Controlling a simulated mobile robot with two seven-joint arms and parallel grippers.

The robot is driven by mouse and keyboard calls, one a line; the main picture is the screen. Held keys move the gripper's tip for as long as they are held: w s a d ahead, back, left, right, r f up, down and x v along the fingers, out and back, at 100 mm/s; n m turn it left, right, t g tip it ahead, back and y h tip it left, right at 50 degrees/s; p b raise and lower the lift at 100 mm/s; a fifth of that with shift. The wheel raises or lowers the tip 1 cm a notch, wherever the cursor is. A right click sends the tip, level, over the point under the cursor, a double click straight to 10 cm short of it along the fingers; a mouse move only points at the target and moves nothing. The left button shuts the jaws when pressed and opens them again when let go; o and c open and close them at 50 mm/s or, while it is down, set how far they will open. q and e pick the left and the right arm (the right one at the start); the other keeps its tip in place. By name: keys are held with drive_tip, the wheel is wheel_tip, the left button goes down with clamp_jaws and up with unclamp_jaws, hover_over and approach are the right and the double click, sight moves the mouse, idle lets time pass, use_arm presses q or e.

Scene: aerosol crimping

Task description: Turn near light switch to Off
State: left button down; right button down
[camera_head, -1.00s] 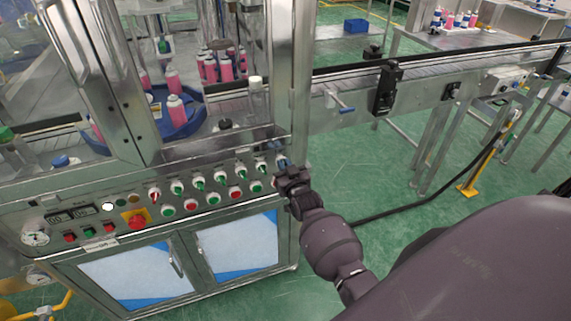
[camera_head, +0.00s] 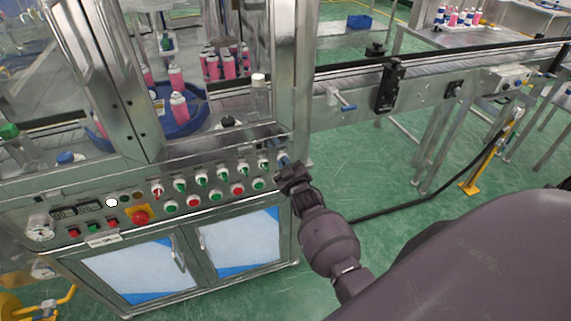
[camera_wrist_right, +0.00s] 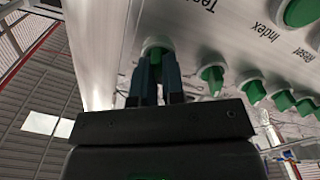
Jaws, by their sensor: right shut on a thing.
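The near light switch is a green knob (camera_wrist_right: 155,50) at the end of the upper row on the machine's control panel. In the right wrist view, my right gripper (camera_wrist_right: 157,72) has its two fingers on either side of this knob and is shut on it. In the head view, my right gripper (camera_head: 284,162) is at the panel's right end and hides most of the knob. The direction in which the knob points cannot be read clearly. My left gripper is not in view.
The metal panel (camera_head: 100,210) carries a row of green rotary switches (camera_head: 201,178), one red switch (camera_head: 157,188), push buttons and a red emergency stop (camera_head: 139,217). A conveyor (camera_head: 430,75) runs off to the right. Green floor (camera_head: 390,180) is open right of the cabinet.

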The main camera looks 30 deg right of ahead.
drive_tip(key=c, duration=1.2)
unclamp_jaws()
drive_tip(key=shift+s, duration=0.15)
drive_tip(key=v, duration=1)
drive_tip(key=shift+s, duration=0.3)
drive_tip(key=s+a+f+g+y, duration=0.1)
drive_tip(key=s+a+g, duration=0.1)
drive_tip(key=s, duration=0.4)
drive_tip(key=s+a+f+m+g+y, duration=0.1)
drive_tip(key=s+a+f, duration=0.1)
drive_tip(key=s, duration=0.4)
drive_tip(key=s+a+f+m+g+y, duration=0.1)
drive_tip(key=s+a+f+g+y, duration=0.1)
drive_tip(key=s, duration=0.5)
drive_tip(key=shift+a+f+g, duration=0.1)
drive_tip(key=shift+a+g, duration=0.2)
drive_tip(key=shift+a, duration=0.4)
